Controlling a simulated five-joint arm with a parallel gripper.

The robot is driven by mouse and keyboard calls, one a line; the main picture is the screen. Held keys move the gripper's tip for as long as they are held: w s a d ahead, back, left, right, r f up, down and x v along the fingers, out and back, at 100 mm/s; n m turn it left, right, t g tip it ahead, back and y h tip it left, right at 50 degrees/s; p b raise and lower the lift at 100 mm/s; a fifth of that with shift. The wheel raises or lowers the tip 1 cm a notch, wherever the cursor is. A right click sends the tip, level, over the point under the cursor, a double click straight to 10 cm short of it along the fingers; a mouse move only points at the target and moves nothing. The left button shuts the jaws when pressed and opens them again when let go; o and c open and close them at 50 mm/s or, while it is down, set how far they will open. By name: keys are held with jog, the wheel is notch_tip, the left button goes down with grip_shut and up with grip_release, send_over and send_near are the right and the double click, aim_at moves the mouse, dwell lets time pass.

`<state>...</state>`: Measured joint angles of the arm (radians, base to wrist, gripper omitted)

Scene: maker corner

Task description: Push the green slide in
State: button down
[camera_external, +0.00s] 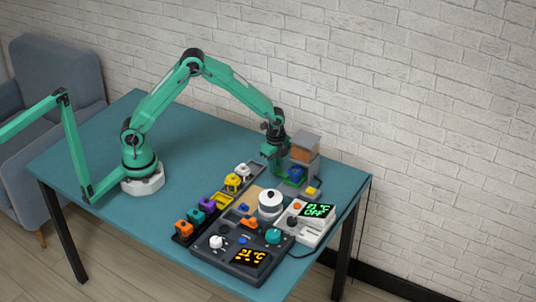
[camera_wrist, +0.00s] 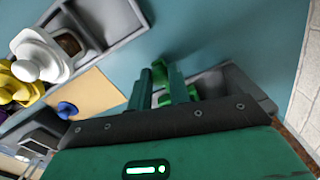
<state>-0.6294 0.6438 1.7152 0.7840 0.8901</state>
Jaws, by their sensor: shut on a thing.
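My gripper (camera_external: 274,160) is low beside the grey stand, near the table's far right part. In the wrist view its dark green fingers (camera_wrist: 160,82) are close together, shut on a lighter green piece (camera_wrist: 160,99) that looks like the green slide. The gripper body hides most of it, so how far in it sits cannot be told. A grey open-topped holder (camera_wrist: 238,82) is right beside the fingers. In the external view the arm hides the slide.
A grey stand with an orange panel (camera_external: 304,155), a blue piece (camera_external: 296,174) and a yellow piece (camera_external: 313,190) are close by. A rack of coloured pieces (camera_external: 180,238), a white pot (camera_external: 270,203) and control boxes (camera_external: 243,256) stand in front. The table's left middle is clear.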

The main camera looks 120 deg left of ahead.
jog(key=c, duration=1.3)
grip_release()
jog(key=shift+r, duration=0.15)
jog(key=shift+r, duration=3.8)
jog(key=shift+c, duration=0.2)
